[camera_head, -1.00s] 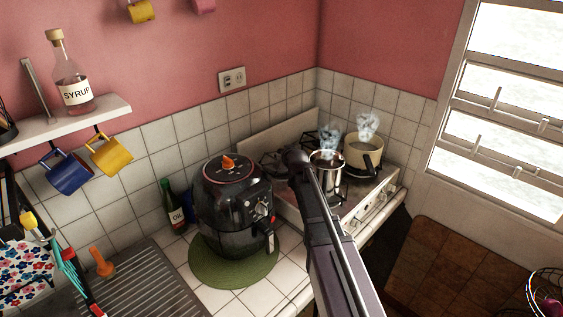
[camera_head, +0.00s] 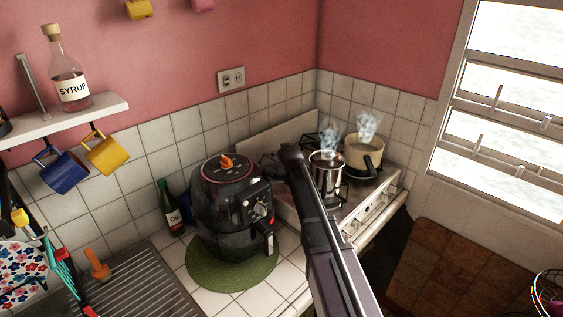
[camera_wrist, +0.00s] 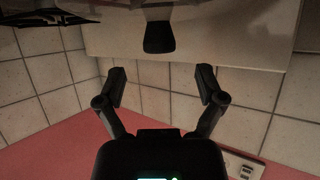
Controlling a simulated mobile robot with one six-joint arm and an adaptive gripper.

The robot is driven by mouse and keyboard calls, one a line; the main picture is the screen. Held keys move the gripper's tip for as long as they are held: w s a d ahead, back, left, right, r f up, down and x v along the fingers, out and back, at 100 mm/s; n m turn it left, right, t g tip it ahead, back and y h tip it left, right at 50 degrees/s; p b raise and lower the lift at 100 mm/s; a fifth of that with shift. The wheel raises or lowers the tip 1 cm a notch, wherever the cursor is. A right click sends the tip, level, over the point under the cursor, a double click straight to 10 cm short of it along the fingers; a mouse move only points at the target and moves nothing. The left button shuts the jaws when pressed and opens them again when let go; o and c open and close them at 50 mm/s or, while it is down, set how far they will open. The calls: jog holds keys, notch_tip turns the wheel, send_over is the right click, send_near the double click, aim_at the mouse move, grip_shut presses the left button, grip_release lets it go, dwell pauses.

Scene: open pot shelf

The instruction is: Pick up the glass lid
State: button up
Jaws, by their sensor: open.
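I cannot make out the glass lid for certain in either view. In the wrist view, my gripper (camera_wrist: 162,84) is open, with its two dark fingers apart and nothing between them. A dark handle-like piece (camera_wrist: 159,38) hangs from a pale, shiny shape at the top of that view, beyond the fingertips. I cannot tell which vessel or lid it belongs to. In the head view, my arm reaches to the stove beside a steaming steel pot (camera_head: 327,186), and my gripper is hidden there.
The stove (camera_head: 352,208) also holds a steaming beige pot (camera_head: 358,158). Its raised back panel (camera_head: 270,138) stands against the tiles. A black air fryer (camera_head: 226,222) on a green mat (camera_head: 208,281) and an oil bottle (camera_head: 168,203) stand left of my arm.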

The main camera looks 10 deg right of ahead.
jog(key=shift+b+x, duration=0.9)
jog(key=shift+x, duration=1.45)
grip_shut()
